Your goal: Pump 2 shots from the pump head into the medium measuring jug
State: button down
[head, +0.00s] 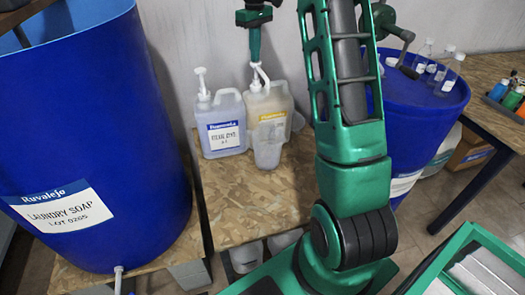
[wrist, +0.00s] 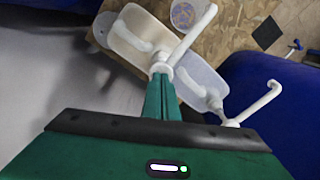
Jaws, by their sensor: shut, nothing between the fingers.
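Two pump containers stand on the wooden table: one with a yellow label (head: 273,117) and one with a blue label (head: 223,138). A clear measuring jug (head: 267,153) stands in front of the yellow-labelled container, under its spout; its size is not readable. My gripper (head: 254,57) is shut and empty, pointing down at the white pump head (head: 260,75) of that container. In the wrist view the fingertips (wrist: 160,78) are right at the pump head (wrist: 162,66); I cannot tell if they touch. The spout reaches toward the jug, seen from above (wrist: 184,14).
A blue laundry soap drum (head: 100,120) stands left and another blue drum (head: 415,95) right, with small bottles on top. The blue-labelled container's pump (wrist: 255,107) stands close by. More jugs (head: 245,258) sit below the tabletop. The table front (head: 240,200) is clear.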

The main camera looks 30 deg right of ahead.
jog(key=shift+f, duration=2.1)
jog(key=shift+r, duration=2.6)
notch_tip(320, 180, up, 6)
